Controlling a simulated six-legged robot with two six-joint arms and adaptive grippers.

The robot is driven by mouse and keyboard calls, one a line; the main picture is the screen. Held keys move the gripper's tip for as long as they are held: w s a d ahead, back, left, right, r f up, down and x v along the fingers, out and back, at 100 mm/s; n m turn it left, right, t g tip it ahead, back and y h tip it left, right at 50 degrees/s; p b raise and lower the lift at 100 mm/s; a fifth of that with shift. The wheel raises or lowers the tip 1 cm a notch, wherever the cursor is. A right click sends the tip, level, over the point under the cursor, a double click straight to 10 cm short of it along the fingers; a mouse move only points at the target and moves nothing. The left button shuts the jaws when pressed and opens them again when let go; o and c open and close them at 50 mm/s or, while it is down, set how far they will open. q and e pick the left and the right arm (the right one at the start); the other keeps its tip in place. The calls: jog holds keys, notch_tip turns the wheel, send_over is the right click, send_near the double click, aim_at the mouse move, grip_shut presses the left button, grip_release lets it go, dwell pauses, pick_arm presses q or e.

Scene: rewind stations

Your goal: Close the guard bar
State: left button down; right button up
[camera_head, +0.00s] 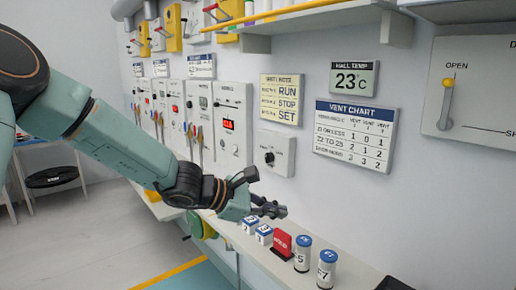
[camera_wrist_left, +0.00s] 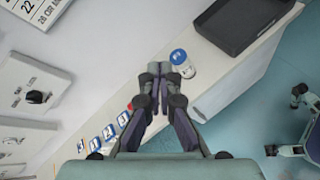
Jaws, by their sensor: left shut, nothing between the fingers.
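A yellow bar (camera_head: 285,11) runs along the front of the upper shelf (camera_head: 330,17) at the top of the head view. It looks like the guard bar, but its far ends are cut off or unclear. My left gripper (camera_head: 280,210) is shut and empty, over the lower ledge (camera_head: 262,252) and well below the bar. In the left wrist view its fingertips (camera_wrist_left: 160,70) meet beside a white canister with a blue lid (camera_wrist_left: 182,62). The bar does not show in that view.
Blue-topped blocks (camera_head: 264,234), a red card stand (camera_head: 282,243) and canisters (camera_head: 302,254) stand on the ledge near my left gripper. A dark tray (camera_wrist_left: 240,22) lies farther along. Wall panels (camera_head: 233,125) and a vent chart (camera_head: 352,135) are behind the gripper.

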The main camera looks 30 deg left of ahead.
aim_at(257, 17)
pick_arm(q)
jog(key=w+a+r+n+t, duration=0.1)
jog(key=a+r+n+t, duration=0.3)
jog(key=r, duration=0.6)
jog(key=w+a+r+n+t+h, duration=0.15)
jog(key=a+r+t, duration=0.3)
jog(key=r, duration=0.55)
jog(key=w+a+r+n+t+y, duration=0.1)
jog(key=a+r+n+t, duration=0.35)
jog(key=r, duration=0.55)
jog(key=w+d+r+p, duration=0.3)
jog(key=w+r+p, duration=0.1)
jog(key=r, duration=0.5)
jog(key=shift+w+d+m+t+h+p, duration=0.25)
jog(key=shift+w+h, duration=0.2)
jog(key=shift+w, duration=0.35)
pick_arm(e)
notch_tip(257, 17, up, 5)
jog(key=shift+s+f, duration=0.1)
pick_arm(q)
jog(key=shift+s+r, duration=0.15)
jog(key=shift+r, duration=0.1)
pick_arm(e)
jog(key=shift+s, duration=0.15)
